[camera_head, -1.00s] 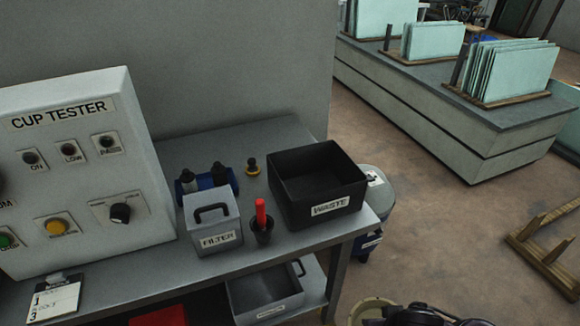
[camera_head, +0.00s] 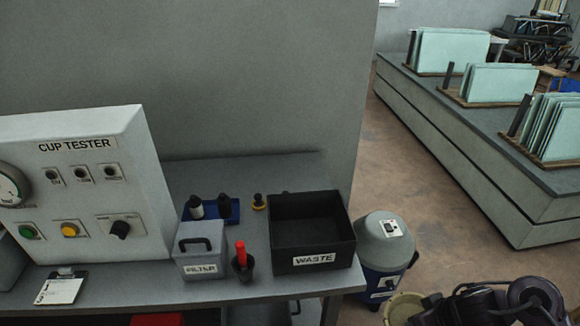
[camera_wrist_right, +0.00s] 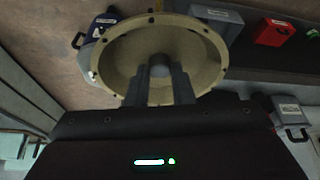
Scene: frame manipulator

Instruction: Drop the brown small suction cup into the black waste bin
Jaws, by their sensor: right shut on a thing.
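My right gripper (camera_wrist_right: 159,88) is shut on the stem of a tan-brown round suction cup (camera_wrist_right: 205,45), whose wide rim fills the upper middle of the right wrist view. In the head view the cup (camera_head: 403,308) shows at the bottom edge, partly cut off, beside my black right arm and gripper (camera_head: 440,312). The black waste bin (camera_head: 314,262), labelled WASTE, stands open on the bench's right end. The held cup is lower right of the bin in the picture, apart from it. The bin's inside looks empty where visible. My left gripper is out of view.
A grey-and-blue vacuum (camera_head: 384,245) stands right of the bin. Floor at the right is open.

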